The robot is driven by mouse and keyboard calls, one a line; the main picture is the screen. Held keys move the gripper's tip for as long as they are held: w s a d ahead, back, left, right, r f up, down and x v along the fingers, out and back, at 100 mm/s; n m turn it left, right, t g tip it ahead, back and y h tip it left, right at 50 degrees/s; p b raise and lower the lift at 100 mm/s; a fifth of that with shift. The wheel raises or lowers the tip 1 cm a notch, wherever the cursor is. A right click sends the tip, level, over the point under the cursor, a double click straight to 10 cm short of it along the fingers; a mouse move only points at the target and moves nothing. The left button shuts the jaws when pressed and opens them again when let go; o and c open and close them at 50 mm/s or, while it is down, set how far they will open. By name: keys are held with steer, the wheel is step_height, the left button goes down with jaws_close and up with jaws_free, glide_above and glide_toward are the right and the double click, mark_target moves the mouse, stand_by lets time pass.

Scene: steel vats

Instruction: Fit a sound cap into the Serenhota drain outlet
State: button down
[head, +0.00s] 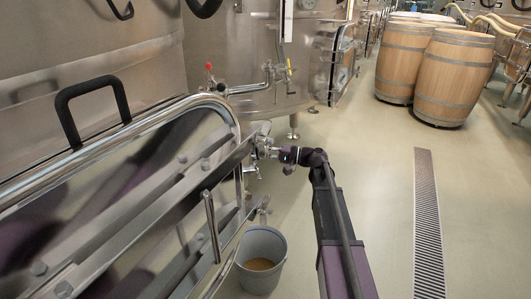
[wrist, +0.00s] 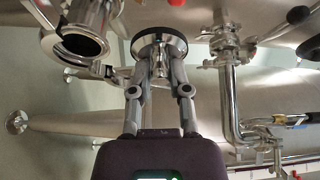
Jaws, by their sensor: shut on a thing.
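My gripper (wrist: 160,78) is shut on a round steel cap (wrist: 160,43) with a dark rim, held in front of the fingers. An open round pipe outlet (wrist: 82,44) with a dark mouth and a steel clamp around it is to the left of the cap, apart from it. I cannot tell whether this is the Serenhota outlet, as no name is readable. In the head view my gripper (head: 272,152) is beside the vat's front fittings; the cap is too small to make out clearly there.
A grey bucket (head: 263,262) with brownish liquid stands on the floor below the fittings. A valve with a pipe (wrist: 228,75) is to the right of the cap. Barrels (head: 452,80) stand at the back right. The floor around the drain grate (head: 428,220) is clear.

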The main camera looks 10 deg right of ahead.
steer(key=shift+f+b, duration=1.05)
steer(key=shift+f, duration=0.25)
steer(key=shift+f+b, duration=2.15)
steer(key=shift+f, duration=0.05)
stand_by(1.4)
steer(key=c, duration=0.5)
jaws_free()
steer(key=shift+s, duration=0.15)
